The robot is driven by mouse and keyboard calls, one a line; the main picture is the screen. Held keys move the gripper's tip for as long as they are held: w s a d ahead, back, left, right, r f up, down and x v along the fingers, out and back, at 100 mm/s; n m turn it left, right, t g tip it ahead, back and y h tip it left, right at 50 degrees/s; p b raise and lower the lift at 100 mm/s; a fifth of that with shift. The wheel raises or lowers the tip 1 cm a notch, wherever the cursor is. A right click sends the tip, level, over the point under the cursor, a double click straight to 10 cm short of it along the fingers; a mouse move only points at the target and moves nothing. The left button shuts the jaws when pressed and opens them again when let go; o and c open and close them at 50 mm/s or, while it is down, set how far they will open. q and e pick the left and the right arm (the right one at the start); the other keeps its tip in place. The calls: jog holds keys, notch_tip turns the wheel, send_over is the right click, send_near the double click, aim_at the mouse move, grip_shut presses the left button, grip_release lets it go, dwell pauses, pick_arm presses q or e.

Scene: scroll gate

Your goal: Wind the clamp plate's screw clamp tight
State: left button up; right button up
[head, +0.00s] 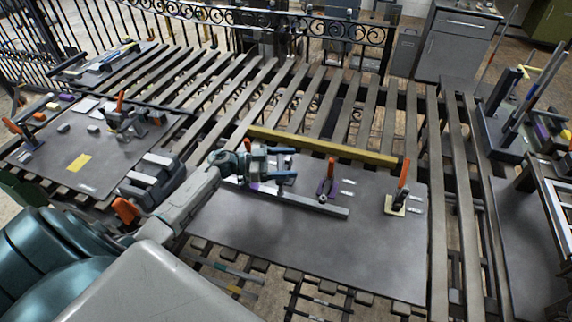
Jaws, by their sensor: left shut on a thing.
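The clamp plate (330,240) is a wide dark grey sheet lying on the slatted bench in the middle of the head view. A long flat metal bar (325,207) lies across it. My left gripper (284,164) reaches in from the left over the plate's far left part. Its fingers are shut on a small part there, which looks like the screw clamp; the fingers hide most of it, and how tight it is cannot be told. My right gripper is not in view.
An upright orange-handled clamp (400,191) stands at the plate's right, and another orange-handled tool (328,180) stands near the middle. A yellow bar (320,146) runs along the far edge. A second plate (75,160) with several small parts lies at left. The plate's front is clear.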

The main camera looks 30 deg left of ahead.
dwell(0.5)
pick_arm(q)
jog(key=o, duration=1)
jog(key=shift+s+a+f, duration=0.1)
jog(key=shift+s+a, duration=0.05)
jog(key=shift+a, duration=0.05)
jog(key=shift+b+v, duration=2.55)
jog(key=shift+v, duration=2.6)
